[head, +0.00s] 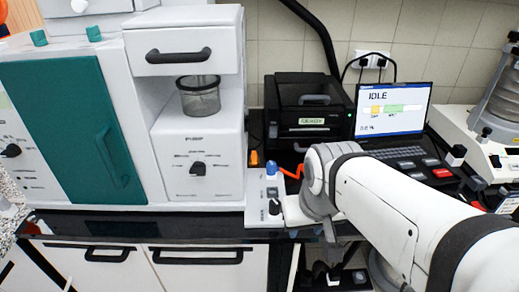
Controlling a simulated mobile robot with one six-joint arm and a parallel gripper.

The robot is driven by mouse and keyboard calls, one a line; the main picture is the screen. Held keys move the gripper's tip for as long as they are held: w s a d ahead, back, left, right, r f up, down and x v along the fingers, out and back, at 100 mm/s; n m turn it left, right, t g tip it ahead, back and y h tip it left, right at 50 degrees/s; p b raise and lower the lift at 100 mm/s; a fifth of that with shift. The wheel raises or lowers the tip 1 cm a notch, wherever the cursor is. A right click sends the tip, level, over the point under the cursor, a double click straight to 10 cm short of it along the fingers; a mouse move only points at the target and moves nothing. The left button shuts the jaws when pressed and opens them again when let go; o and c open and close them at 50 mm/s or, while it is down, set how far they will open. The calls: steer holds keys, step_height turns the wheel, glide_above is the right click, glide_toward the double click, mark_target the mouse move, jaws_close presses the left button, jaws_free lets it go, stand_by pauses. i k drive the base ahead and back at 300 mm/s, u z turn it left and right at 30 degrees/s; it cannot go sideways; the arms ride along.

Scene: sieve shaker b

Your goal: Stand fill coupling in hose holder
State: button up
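My arm reaches in from the lower right, and its wrist is above the front edge of the black bench. My gripper (326,236) seems to be below the wrist, partly hidden by it, and its fingers cannot be made out. I cannot tell whether it holds anything. A short orange-red curved piece (290,172), perhaps a hose, shows just left of the wrist. Next to it a blue-topped part (271,170) stands on a narrow light panel (258,213). I cannot identify the fill coupling or the hose holder with certainty.
A white machine with a teal door (65,130) and a clear cup (199,97) fills the left. A black printer (308,108) and a laptop reading IDLE (393,108) stand behind my arm. A sieve shaker (497,105) is at the right. White drawers (200,272) are below.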

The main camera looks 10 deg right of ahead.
mark_target(271, 170)
steer(key=z, duration=1.15)
steer(key=k, duration=0.6)
steer(key=u, duration=0.9)
steer(key=i, duration=0.95)
steer(key=z, duration=0.05)
